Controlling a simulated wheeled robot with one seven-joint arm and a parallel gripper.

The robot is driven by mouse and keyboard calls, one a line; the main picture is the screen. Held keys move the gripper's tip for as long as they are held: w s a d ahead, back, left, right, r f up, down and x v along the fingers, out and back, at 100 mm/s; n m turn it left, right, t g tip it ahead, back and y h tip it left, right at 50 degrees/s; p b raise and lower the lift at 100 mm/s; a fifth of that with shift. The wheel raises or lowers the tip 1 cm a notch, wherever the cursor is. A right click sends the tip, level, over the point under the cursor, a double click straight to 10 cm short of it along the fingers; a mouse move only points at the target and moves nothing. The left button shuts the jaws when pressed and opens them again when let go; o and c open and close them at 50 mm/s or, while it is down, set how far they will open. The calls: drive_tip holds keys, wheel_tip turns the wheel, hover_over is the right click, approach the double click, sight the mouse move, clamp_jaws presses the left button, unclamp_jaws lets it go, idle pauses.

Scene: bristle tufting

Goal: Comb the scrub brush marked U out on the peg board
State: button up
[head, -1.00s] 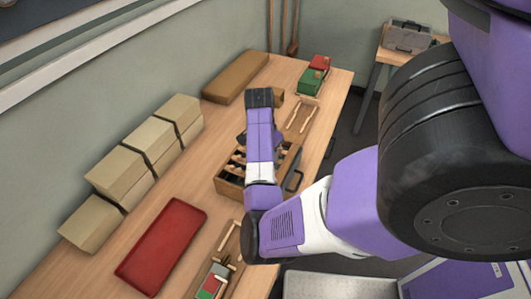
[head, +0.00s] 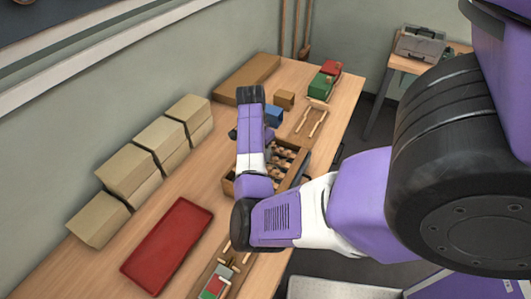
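A wooden crate (head: 293,178) with dark dividers stands on the workbench and holds several pale wooden brush-like pieces. No U mark can be read, so I cannot tell which piece is the scrub brush. A narrow wooden board with upright pegs (head: 234,257) lies at the bench's near edge; it may be the peg board. My forearm (head: 250,150) reaches over the crate's left side. My gripper's fingers are hidden behind it, so what they hold does not show.
A red tray (head: 166,248) lies left of the pegged board. Cardboard boxes (head: 127,173) line the wall. Beyond the crate are a blue object (head: 273,117), a small wooden block (head: 285,99), a shallow wooden tray (head: 299,125) and red and green items (head: 322,85). Bare bench lies between boxes and crate.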

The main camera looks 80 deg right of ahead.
drive_tip(key=shift+w+d, duration=0.15)
drive_tip(key=shift+w, duration=0.35)
drive_tip(key=shift+w+d, duration=0.15)
drive_tip(key=shift+w, duration=0.35)
drive_tip(key=shift+r, duration=3.05)
